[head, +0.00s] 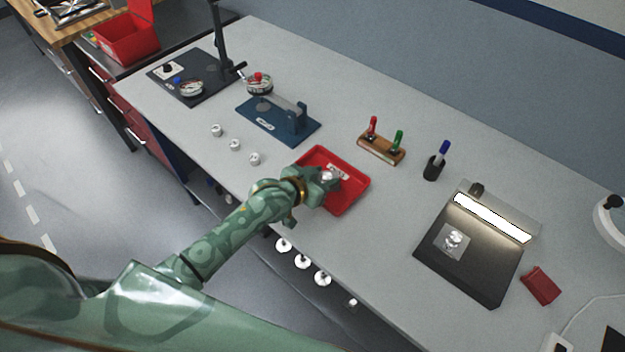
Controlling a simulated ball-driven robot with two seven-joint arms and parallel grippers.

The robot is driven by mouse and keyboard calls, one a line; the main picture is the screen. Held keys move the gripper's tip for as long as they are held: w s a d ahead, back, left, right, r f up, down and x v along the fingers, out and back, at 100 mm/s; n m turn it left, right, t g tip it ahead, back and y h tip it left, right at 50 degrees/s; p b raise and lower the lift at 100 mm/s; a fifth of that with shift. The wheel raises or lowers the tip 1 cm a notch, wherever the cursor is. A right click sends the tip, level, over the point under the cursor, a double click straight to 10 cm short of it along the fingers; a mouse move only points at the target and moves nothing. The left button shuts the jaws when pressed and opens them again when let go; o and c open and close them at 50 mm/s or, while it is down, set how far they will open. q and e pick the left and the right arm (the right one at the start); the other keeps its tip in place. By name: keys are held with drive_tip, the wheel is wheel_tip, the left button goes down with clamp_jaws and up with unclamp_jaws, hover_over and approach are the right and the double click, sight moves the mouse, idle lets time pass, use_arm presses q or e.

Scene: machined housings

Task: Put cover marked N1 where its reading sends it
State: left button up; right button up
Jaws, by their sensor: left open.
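My left gripper (323,183) is open over the red tray (352,196), with its fingers down at the tray's left part. A small silvery round piece (331,173) shows right at the fingers; whether it touches them I cannot tell. A pale label lies in the tray by it. Another silvery round piece (453,237) sits on a clear square on the dark lit board (435,262). Three small whitish round pieces (235,145) stand in a row on the bench left of the tray. No N1 mark is readable on any piece. My right gripper is not in view.
A blue fixture (292,132) and a dark gauge stand (212,97) with dials are at the back left. Bench between tray and board is clear.

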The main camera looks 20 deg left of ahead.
use_arm(q)
drive_tip(key=p+v, duration=0.3)
drive_tip(key=v, duration=0.7)
drive_tip(key=shift+s+a+r, duration=0.15)
drive_tip(key=shift+s+r, duration=0.1)
drive_tip(key=shift+s+a+r, duration=0.15)
drive_tip(key=shift+s+r, duration=0.05)
drive_tip(key=shift+s, duration=0.15)
